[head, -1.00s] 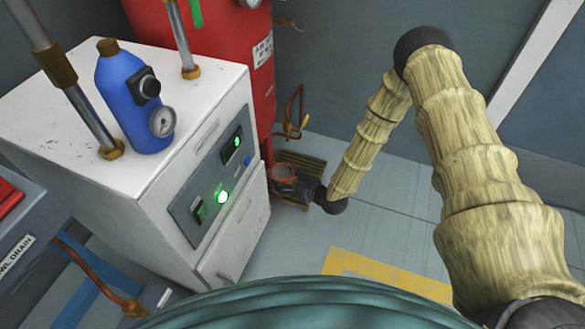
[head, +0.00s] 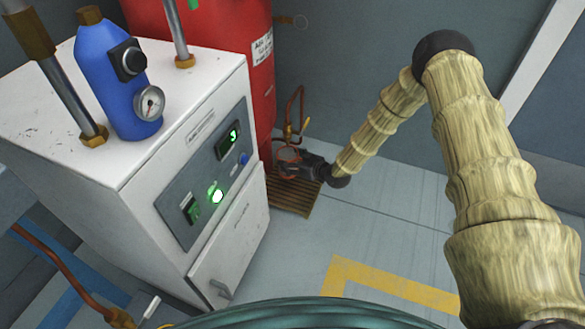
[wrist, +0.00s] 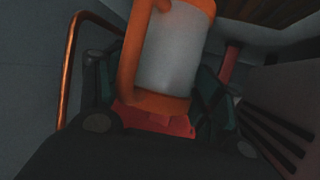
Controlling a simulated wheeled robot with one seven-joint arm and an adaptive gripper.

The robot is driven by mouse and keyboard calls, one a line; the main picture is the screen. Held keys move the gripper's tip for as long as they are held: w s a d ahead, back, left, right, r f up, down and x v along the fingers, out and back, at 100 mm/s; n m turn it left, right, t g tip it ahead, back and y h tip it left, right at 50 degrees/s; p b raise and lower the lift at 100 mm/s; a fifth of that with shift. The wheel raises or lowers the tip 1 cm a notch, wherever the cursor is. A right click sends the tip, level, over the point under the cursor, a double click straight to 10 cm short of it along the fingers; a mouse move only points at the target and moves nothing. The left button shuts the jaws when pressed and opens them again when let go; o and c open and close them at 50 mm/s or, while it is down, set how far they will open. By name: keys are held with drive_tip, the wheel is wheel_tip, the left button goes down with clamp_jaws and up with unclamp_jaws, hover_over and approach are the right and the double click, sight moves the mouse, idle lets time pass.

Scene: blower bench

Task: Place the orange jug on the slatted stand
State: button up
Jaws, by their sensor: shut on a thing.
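The orange jug (wrist: 180,48) fills the upper middle of the wrist view, with an orange rim, base and handle and a pale grey body. It looks tilted there. My gripper (wrist: 160,100) is shut on it, dark fingers on both sides. In the head view my gripper (head: 298,165) is by the red tank, and only a little of the jug's orange shows there. The slatted stand (head: 292,203) is a low brown slatted platform on the floor, partly hidden behind my gripper.
A white cabinet (head: 150,180) with a lit panel stands close left of the stand, bearing a blue bottle (head: 110,75) with a gauge. A red tank (head: 230,60) and a copper pipe (head: 300,105) are behind. The floor to the right is clear, with yellow marking (head: 390,283).

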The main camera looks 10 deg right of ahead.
drive_tip(key=shift+f+b, duration=0.65)
drive_tip(key=shift+f, duration=0.85)
drive_tip(key=o, duration=1.2)
drive_tip(key=shift+f, duration=0.1)
